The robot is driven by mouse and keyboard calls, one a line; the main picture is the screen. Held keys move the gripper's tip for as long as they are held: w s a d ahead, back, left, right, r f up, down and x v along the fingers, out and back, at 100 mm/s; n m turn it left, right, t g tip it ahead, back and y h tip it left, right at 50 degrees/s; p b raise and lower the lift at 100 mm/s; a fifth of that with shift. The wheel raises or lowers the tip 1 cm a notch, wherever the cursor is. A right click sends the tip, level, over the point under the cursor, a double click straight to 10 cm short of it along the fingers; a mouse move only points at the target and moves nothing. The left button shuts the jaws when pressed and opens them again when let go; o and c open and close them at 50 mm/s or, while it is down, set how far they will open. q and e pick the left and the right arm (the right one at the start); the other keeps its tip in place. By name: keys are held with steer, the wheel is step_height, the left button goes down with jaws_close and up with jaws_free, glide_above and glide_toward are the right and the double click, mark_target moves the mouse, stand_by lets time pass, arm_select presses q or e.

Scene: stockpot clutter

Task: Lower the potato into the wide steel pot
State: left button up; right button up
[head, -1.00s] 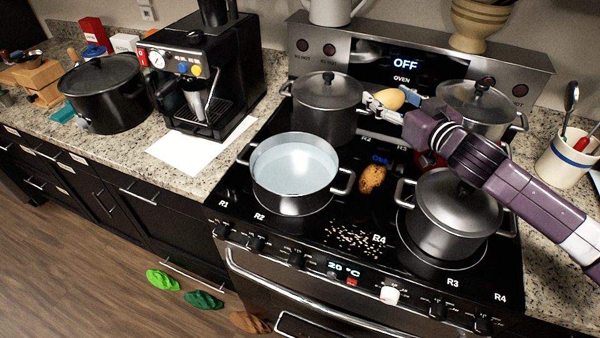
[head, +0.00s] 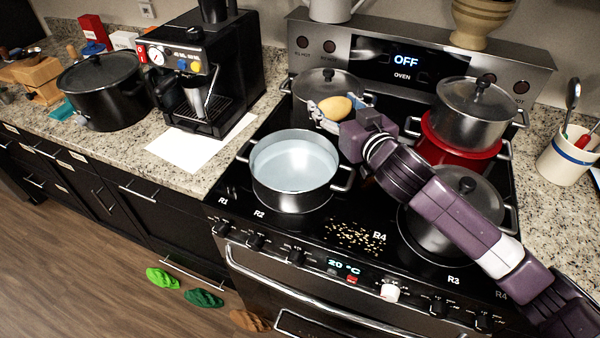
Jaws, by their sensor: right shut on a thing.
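The potato (head: 336,107) is yellow-tan and oval. My right gripper (head: 334,108) is shut on it and holds it up in the air, in front of the lidded back left pot. The wide steel pot (head: 293,186) is open, with pale bluish liquid inside, and stands on the front left burner. The potato shows above and to the right of its far rim, apart from it. The fingers are partly hidden by the potato and the wrist. My left gripper is not in view.
Lidded pots stand at the back left (head: 329,84), back right (head: 472,112) and front right (head: 452,215). My right arm crosses over the front right pot. Small yellowish bits (head: 355,237) lie on the cooktop. A black coffee machine (head: 203,75) stands left of the stove.

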steer(key=s+a+f+b, duration=0.1)
steer(key=a+f+b, duration=0.2)
steer(key=a+f, duration=0.3)
steer(key=shift+a+f, duration=0.25)
steer(key=shift+a, duration=0.05)
steer(key=shift+w, duration=0.2)
steer(key=shift+w+a, duration=0.35)
steer(key=shift+w, duration=0.3)
steer(key=shift+f, duration=0.1)
steer(key=shift+f+b, duration=1.95)
steer(key=shift+f, duration=0.65)
steer(key=shift+s+f, duration=0.1)
steer(key=shift+f, duration=0.1)
